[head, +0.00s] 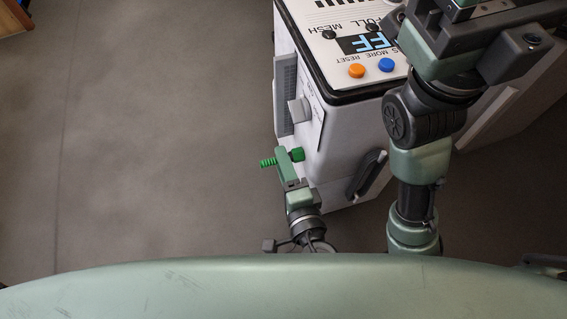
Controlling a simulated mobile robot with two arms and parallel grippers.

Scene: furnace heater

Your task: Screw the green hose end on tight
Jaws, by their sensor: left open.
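The bright green hose end shows in the head view as a ribbed piece (268,162) on the left and a chunky green part (297,154) on the right, against or close to the machine's side. My left gripper (285,160) lies across the middle of it and hides the part between. The gripper is open; its fingers are small here, and I cannot tell whether they touch the green piece. Whether the thread is engaged is not visible. My right arm passes over the machine at the right; its fingertips are not in view.
The white machine (311,160) has a panel on top with an orange button (356,71) and a blue button (386,65). A grey knob (299,110) and a dark handle (367,175) stick out from its sides. The floor (150,150) to the left is clear.

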